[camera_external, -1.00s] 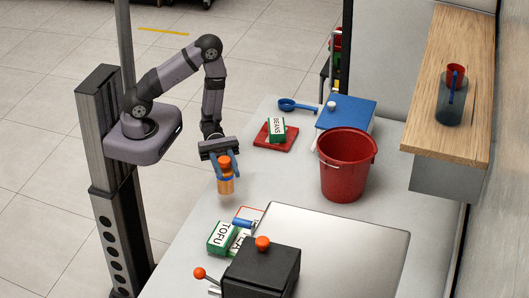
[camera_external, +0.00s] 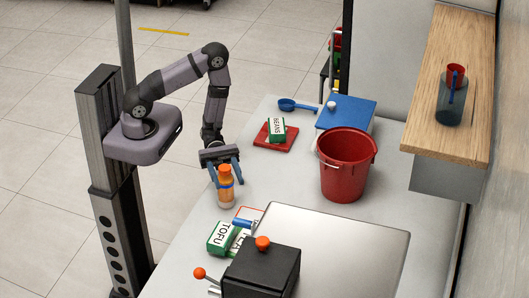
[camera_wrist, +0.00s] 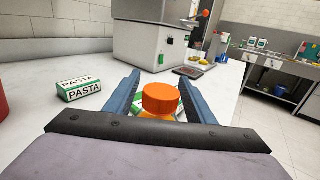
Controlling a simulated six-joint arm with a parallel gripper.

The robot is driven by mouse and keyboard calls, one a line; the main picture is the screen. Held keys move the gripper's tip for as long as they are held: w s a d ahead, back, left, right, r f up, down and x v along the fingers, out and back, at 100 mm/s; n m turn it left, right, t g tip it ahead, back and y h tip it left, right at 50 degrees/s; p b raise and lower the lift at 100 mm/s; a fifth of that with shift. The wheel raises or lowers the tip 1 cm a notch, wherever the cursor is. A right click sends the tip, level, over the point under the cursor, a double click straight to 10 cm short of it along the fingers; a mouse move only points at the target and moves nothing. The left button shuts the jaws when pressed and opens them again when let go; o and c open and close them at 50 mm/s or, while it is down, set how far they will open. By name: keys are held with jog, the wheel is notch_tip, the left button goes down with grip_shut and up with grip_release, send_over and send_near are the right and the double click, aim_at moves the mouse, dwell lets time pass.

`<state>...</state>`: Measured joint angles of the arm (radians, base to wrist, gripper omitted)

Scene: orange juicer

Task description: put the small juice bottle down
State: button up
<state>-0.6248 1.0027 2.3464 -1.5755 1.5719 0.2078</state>
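The small juice bottle (camera_external: 226,194), with an orange cap and orange body, stands upright on the pale counter near its left edge. Its orange cap (camera_wrist: 161,98) shows in the wrist view, with most of the body hidden below it. My gripper (camera_external: 228,185) is low around the bottle, one blue finger on each side. The fingers are spread wider than the bottle, and in the wrist view gaps show between the cap and both fingers. My gripper looks open, with the bottle between its fingers.
A tofu box (camera_external: 222,238) and other cartons lie just in front, beside a black machine (camera_external: 262,272) with orange knobs. A red bucket (camera_external: 346,170) stands to the right. A beans box (camera_external: 277,130) rests on a red tray (camera_external: 262,141) behind. Counter between bottle and bucket is clear.

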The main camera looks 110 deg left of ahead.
jog(key=shift+a+r, duration=0.1)
jog(key=shift+r, duration=0.05)
jog(key=b+v, duration=0.2)
jog(key=v, duration=1)
jog(key=shift+b, duration=0.35)
